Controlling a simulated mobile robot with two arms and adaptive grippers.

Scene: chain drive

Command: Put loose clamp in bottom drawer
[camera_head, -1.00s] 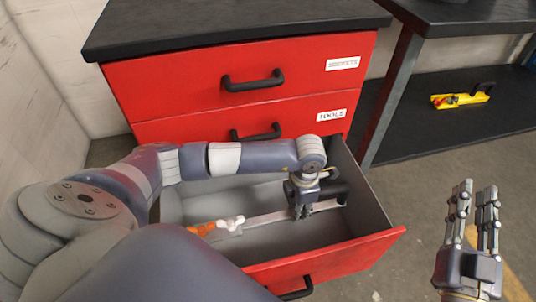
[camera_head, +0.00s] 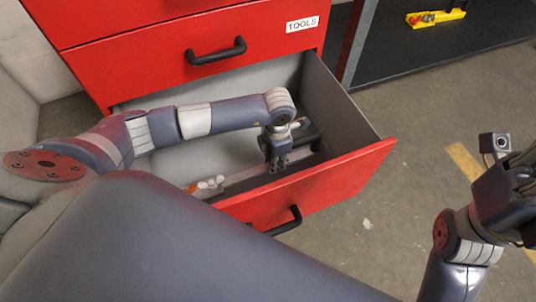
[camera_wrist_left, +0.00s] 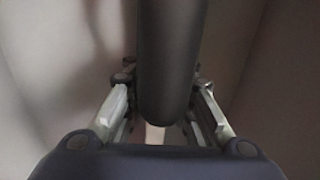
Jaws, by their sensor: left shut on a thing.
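The clamp has a long grey bar (camera_head: 243,178), a black handle and an orange and white end. It lies lengthwise inside the open bottom drawer (camera_head: 345,183), low between its walls. My left gripper (camera_head: 278,164) reaches down into the drawer and is shut on the clamp near its black-handle end. In the left wrist view the dark handle (camera_wrist_left: 172,60) runs between the two fingers. My arm hides part of the drawer, and the orange end is partly covered by my own body. My right gripper (camera_head: 515,185) is at the right edge, away from the drawer; its fingers do not show clearly.
The red cabinet's closed drawer, labelled TOOLS (camera_head: 302,24), is above the open one. A yellow tool (camera_head: 436,17) lies on a dark low shelf (camera_head: 470,42) at the upper right. The floor right of the drawer is clear.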

